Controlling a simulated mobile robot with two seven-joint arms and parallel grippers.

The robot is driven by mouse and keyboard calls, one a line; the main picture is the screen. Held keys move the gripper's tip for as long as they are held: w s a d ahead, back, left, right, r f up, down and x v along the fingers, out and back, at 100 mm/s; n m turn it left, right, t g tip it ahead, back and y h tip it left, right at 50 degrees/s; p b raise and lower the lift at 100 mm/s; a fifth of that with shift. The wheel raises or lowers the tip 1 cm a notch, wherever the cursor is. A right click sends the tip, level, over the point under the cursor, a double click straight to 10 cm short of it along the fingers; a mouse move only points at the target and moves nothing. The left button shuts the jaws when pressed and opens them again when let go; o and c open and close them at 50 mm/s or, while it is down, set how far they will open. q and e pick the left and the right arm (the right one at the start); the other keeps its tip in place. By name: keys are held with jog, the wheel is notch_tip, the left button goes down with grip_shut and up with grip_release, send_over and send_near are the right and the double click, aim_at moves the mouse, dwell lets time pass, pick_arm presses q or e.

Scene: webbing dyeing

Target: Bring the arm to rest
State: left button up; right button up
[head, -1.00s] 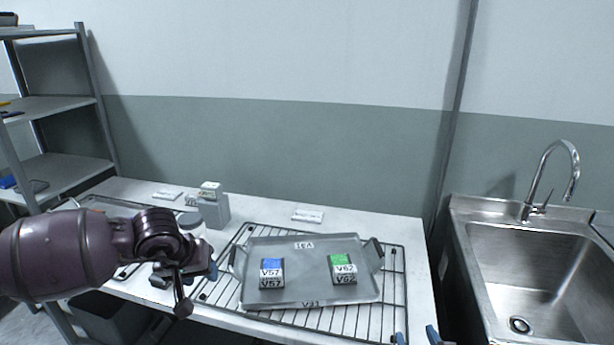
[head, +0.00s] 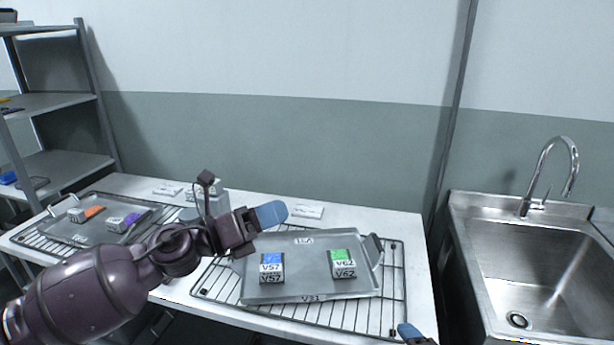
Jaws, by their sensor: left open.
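My left arm comes in from the lower left. A blue-topped block marked V57 (head: 271,268) and a green-topped block marked V62 (head: 343,264) stand on that tray, clear of the gripper. Of my right gripper (head: 411,333), only a blue fingertip and a small part show at the bottom edge, by the table's front right; the rest is cut off.
The right-hand tray rests on a wire rack (head: 393,300). A second tray (head: 75,236) at the left holds small orange- and purple-marked blocks. A grey box partly behind my left gripper and white labels (head: 307,211) sit along the back. A sink (head: 550,265) stands right, shelves (head: 60,105) left.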

pick_arm(q)
jog(key=s+a+f+n+t+y, duration=0.1)
jog(key=a+f+n+t+y, duration=0.45)
jog(key=n, duration=0.95)
jog(key=a+f+n+t+y, duration=0.3)
jog(key=a+f+n+y, duration=0.35)
jog(key=f+n, duration=0.7)
jog(key=s+a+f+n+g+y, duration=0.2)
jog(key=s+f+n, duration=0.4)
jog(key=s+f, duration=0.3)
jog(key=s+a+f+n+g+y, duration=0.3)
jog(key=s+a+f+n, duration=0.2)
jog(key=s, duration=0.8)
notch_tip(320, 180, down, 4)
jog(key=a, duration=0.2)
jog(key=shift+s+a+f+n+y, duration=0.25)
jog(key=shift+s+a+n+y, duration=0.05)
jog(key=shift+n+y, duration=0.1)
pick_arm(e)
jog(key=s+d+f+m+g+h, duration=0.1)
jog(key=s+d+f+m, duration=0.2)
jog(key=s+m, duration=0.5)
jog(key=s+d+f+m+g+h, duration=0.1)
jog(key=s+d+f+m, duration=0.3)
jog(key=s+m, duration=0.5)
notch_tip(320, 180, down, 2)
jog(key=shift+d+f+g+h, duration=0.2)
jog(key=shift+d+g+h, duration=0.1)
jog(key=shift+h, duration=0.3)
